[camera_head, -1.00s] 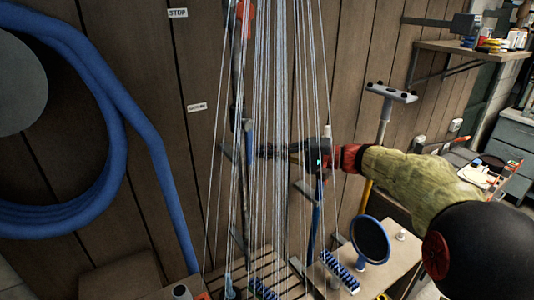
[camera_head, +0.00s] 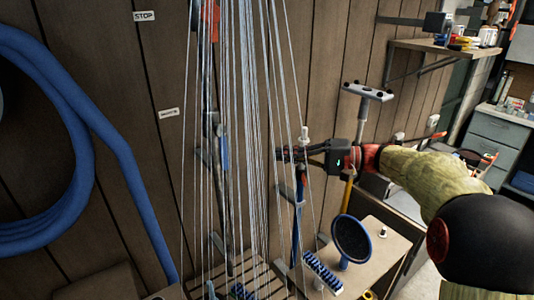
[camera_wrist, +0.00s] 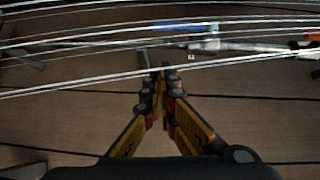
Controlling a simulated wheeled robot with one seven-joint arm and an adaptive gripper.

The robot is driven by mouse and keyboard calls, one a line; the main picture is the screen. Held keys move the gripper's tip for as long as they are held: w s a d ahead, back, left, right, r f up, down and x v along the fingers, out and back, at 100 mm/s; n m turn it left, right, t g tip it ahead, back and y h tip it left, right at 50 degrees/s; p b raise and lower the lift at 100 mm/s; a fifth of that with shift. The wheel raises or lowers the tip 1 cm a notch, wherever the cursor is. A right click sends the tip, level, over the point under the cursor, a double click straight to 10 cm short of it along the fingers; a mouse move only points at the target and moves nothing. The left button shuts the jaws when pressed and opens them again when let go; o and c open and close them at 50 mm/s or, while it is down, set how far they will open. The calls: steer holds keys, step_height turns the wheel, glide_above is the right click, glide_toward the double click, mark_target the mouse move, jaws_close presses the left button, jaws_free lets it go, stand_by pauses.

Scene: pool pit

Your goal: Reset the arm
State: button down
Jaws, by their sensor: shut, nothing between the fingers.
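My gripper (camera_head: 284,155) is at the end of my arm, which reaches in from the right in the head view. Its fingertips are beside the hanging bundle of pale strings (camera_head: 235,120); I cannot tell whether they touch. In the wrist view the two fingers of my gripper (camera_wrist: 160,72) come together at their tips with nothing between them. Strings (camera_wrist: 80,78) cross the wrist view just beyond the fingertips, in front of the wooden wall.
A blue hose (camera_head: 130,165) hangs at the left. A shelf (camera_head: 420,44) is on the wall at upper right. A small table (camera_head: 385,250) below my arm carries a round brush (camera_head: 351,238) and a blue-bristled brush (camera_head: 322,272). A pole with a grey head (camera_head: 367,91) stands behind my arm.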

steer(key=shift+s+d+r, duration=0.1)
steer(key=shift+s+d, duration=0.15)
steer(key=shift+d, duration=0.45)
step_height(320, 180, down, 13)
steer(key=s+d+m+h, duration=0.2)
steer(key=s+m+h, duration=0.1)
steer(key=h, duration=0.1)
steer(key=s+d+f+g+h, duration=0.2)
steer(key=s+f+h, duration=0.25)
steer(key=s, duration=0.35)
steer(key=s+d+f+n+t+h, duration=0.1)
steer(key=s+d+h, duration=0.3)
steer(key=s, duration=0.5)
steer(key=s+d+f+n+h, duration=0.1)
steer(key=s+d+h, duration=0.25)
steer(key=s, duration=0.55)
steer(key=s+r+n+t+h+b, duration=0.1)
steer(key=s+r+n+t, duration=0.1)
steer(key=s, duration=0.4)
steer(key=shift+r+n+t, duration=0.3)
steer(key=shift+r+t, duration=0.3)
steer(key=shift+r, duration=0.2)
